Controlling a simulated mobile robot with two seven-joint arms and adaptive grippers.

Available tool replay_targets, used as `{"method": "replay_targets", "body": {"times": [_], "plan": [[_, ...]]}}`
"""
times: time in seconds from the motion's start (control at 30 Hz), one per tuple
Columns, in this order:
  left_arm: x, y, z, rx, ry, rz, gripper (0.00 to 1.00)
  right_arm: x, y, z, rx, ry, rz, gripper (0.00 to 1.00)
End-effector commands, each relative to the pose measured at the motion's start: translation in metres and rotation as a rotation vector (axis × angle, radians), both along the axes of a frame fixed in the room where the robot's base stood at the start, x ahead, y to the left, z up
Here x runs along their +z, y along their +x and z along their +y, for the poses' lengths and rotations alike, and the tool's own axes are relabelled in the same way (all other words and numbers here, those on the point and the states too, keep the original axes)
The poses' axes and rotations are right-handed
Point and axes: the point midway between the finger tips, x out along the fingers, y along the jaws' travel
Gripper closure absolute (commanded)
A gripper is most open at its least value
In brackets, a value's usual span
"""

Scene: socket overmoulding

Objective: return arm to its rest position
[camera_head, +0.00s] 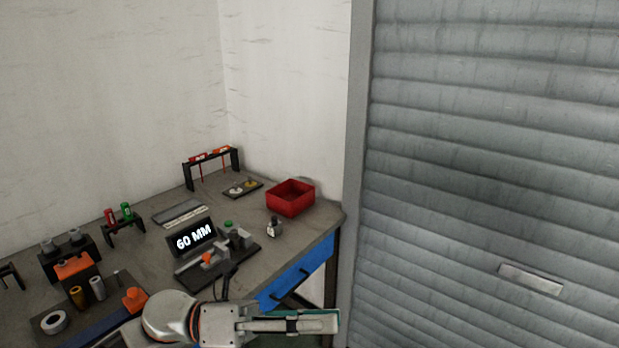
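My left arm comes in along the bottom edge, and its gripper (318,322) points right, in front of the workbench (322,222) near the blue drawer. It shows a grey body and a long finger with a green strip along it. The fingers are seen nearly edge-on, so I cannot tell whether they are open or shut. No object shows in it. My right gripper is not in view.
On the bench are a red bin (291,198), a display reading "60 MM" (195,238), a dark fixture (218,262), a small metal part (274,228) and tool racks (211,164). The blue drawer (291,284) is below. A grey shutter (490,150) stands right.

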Motion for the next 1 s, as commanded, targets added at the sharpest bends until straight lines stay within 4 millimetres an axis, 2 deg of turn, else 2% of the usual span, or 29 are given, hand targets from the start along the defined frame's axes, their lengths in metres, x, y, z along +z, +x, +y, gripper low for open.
{"method": "replay_targets", "body": {"times": [0.17,0.27,0.37,0.47,0.5,0.57,0.6,0.67,0.7,0.8,0.9,1.0], "plan": [[-0.008,0.035,0.012,0.206,-0.248,0.436,0.66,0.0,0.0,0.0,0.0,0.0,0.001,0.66],[-0.031,0.057,0.033,0.327,-0.373,0.69,0.66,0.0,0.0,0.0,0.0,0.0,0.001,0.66],[-0.07,0.075,0.06,0.454,-0.494,0.952,0.66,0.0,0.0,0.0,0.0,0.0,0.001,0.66],[-0.123,0.081,0.092,0.583,-0.61,1.219,0.66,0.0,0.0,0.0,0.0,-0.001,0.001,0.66],[-0.147,0.079,0.105,0.636,-0.657,1.326,0.66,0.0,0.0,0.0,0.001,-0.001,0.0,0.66],[-0.184,0.072,0.124,0.715,-0.721,1.476,0.66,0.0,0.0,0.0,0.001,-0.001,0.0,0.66],[-0.208,0.065,0.136,0.763,-0.76,1.571,0.66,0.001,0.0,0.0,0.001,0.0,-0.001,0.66],[-0.243,0.051,0.153,0.836,-0.816,1.703,0.66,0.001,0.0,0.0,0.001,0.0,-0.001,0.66],[-0.266,0.039,0.163,0.883,-0.852,1.787,0.66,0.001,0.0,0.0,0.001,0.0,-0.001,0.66],[-0.317,0.004,0.184,0.992,-0.934,1.974,0.66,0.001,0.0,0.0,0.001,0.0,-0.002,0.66],[-0.355,-0.03,0.2,1.082,-0.999,2.12,0.66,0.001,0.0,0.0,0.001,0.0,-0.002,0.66],[-0.38,-0.057,0.21,1.146,-1.043,2.216,0.66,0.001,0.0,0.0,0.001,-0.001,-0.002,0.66]]}}
